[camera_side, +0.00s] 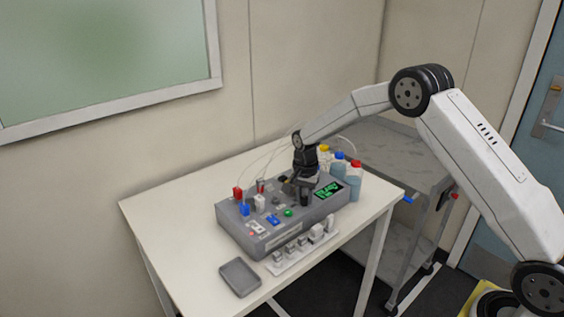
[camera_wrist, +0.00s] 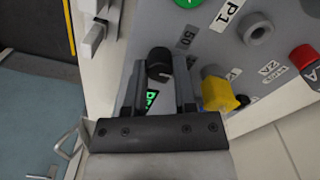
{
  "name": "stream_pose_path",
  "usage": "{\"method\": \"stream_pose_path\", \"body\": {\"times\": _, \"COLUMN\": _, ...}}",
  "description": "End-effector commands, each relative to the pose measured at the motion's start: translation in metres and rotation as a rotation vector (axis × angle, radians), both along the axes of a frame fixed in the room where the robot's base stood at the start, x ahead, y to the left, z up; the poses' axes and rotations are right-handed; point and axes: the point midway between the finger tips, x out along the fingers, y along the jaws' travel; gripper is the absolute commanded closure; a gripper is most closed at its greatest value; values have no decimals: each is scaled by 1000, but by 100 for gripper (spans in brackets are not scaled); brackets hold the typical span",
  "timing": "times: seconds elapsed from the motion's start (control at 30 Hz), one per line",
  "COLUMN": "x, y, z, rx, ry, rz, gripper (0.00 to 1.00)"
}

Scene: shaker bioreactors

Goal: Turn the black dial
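The black dial (camera_wrist: 159,62) stands on the grey control box (camera_wrist: 205,48) in the wrist view, its top toward the camera. My gripper (camera_wrist: 161,66) is open, with one finger on each side of the dial near the fingertips. Narrow gaps seem to show between the fingers and the dial; contact cannot be told for certain. In the side view, my gripper (camera_side: 301,184) points down over the right part of the control box (camera_side: 238,232). The dial is hard to tell from the dark gripper there.
A green display (camera_side: 328,190), a green button (camera_wrist: 188,2) and a grey round fitting (camera_wrist: 257,28) are near. Bottles (camera_side: 354,182) stand behind. A grey tray (camera_side: 240,277) lies on the white table (camera_side: 150,206).

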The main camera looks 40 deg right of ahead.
Motion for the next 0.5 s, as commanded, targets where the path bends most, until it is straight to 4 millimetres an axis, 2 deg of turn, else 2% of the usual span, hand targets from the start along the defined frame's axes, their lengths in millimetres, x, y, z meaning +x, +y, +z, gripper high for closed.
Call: {"method": "stream_pose_path", "body": {"times": 0.5, "x": 0, "y": 0, "z": 0, "rx": 1, "ry": 0, "rz": 56, "gripper": 100}}
